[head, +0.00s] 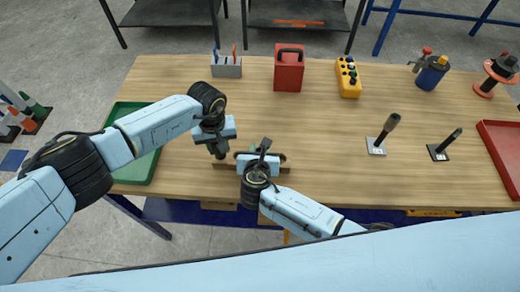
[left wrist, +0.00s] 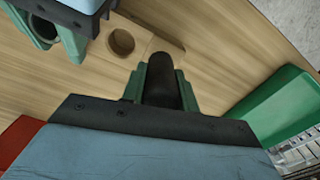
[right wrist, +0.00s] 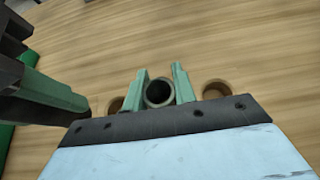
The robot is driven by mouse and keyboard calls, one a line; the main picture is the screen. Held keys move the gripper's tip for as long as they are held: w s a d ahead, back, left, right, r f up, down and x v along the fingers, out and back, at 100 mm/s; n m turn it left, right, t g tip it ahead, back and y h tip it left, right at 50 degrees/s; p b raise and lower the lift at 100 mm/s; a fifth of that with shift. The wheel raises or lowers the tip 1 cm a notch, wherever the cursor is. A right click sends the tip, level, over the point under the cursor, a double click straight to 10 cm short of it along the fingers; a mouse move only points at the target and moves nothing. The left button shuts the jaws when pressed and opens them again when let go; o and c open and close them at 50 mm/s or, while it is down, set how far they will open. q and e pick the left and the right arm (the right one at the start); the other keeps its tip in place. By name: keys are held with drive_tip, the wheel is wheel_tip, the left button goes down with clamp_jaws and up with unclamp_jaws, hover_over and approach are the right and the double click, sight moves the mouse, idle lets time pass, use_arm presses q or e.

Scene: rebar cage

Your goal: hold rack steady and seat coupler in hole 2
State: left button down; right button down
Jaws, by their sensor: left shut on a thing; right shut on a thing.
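The wooden rack (head: 285,158) lies near the table's front edge, mostly hidden by my grippers in the head view. The right wrist view shows open holes (right wrist: 217,88) on both sides of the coupler. My right gripper (right wrist: 159,90) is shut on the coupler (right wrist: 147,98), a hollow grey tube, upright over the rack's middle. Its lower end is hidden, so I cannot tell how deep it sits. My left gripper (left wrist: 163,88) is shut on a dark cylinder (left wrist: 164,68) at the rack's left end, beside an empty hole (left wrist: 121,41). Whether the cylinder is fixed to the rack is unclear.
A green tray (head: 138,168) lies left of the rack. A red canister (head: 289,70), a yellow pendant (head: 348,77) and a grey tool holder (head: 227,69) stand behind. Two dark-handled tools (head: 377,146) (head: 438,152) stand to the right. The table between is clear.

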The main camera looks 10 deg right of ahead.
drive_tip(key=shift+f, duration=0.45)
drive_tip(key=c, duration=1.1)
unclamp_jaws()
drive_tip(key=shift+s+f, duration=0.1)
drive_tip(key=shift+f, duration=0.1)
drive_tip(key=shift+c, duration=0.2)
drive_tip(key=shift+d, duration=0.1)
drive_tip(key=shift+s+f, duration=0.1)
drive_tip(key=shift+d, duration=0.1)
drive_tip(key=v, duration=1.2)
drive_tip(key=shift+r, duration=0.25)
